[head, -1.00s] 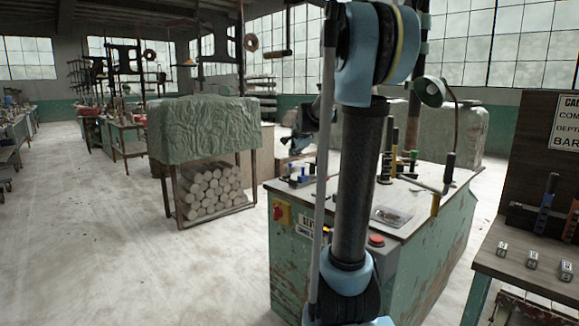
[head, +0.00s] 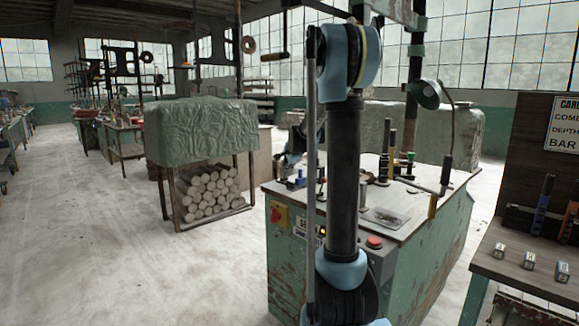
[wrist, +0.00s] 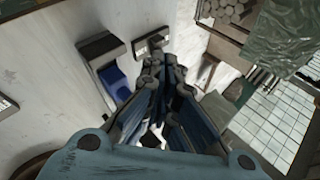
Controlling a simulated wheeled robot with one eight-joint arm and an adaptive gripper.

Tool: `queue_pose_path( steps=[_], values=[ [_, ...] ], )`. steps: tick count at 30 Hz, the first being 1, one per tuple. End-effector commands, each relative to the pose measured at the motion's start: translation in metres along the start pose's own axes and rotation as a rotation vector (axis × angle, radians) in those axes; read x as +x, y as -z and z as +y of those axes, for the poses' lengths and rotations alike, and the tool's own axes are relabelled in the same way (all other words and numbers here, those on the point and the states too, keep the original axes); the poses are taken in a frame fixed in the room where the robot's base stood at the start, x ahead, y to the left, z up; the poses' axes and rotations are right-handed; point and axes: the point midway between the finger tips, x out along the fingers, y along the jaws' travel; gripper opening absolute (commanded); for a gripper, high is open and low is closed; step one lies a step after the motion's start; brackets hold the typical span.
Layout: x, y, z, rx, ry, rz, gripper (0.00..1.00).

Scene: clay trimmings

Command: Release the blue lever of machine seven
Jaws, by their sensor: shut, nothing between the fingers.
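A green machine bench (head: 440,232) with a worn pale top stands in front of me; I can read no machine number on it. A small blue part (head: 299,178) shows near its left back edge, partly behind my arm. In the wrist view a blue piece (wrist: 114,82), perhaps the lever, stands beside a dark block on a pale surface. My gripper (wrist: 165,88) is shut and empty, with the blue piece left of its fingers and apparently apart from them. In the head view my arm mostly hides the gripper.
A red button (head: 374,242) and a yellow-red switch (head: 279,214) are on the bench's front side. Upright dark levers (head: 392,150) and a crank handle (head: 446,172) rise from its top. A covered rack of logs (head: 212,195) stands left; floor between is clear.

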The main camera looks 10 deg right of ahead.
Motion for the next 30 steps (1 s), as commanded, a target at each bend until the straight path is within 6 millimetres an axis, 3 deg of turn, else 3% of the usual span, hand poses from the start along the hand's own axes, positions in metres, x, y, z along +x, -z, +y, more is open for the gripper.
queue_pose_path(
  steps=[11, 21, 30],
  values=[
    [0.026, 0.005, -0.017, 0.0, 0.0, 0.0, 0.0],
    [0.028, 0.005, -0.018, 0.0, 0.0, 0.0, 0.0],
    [0.027, 0.018, -0.018, 0.002, -0.021, 0.014, 0.0]
  ],
)
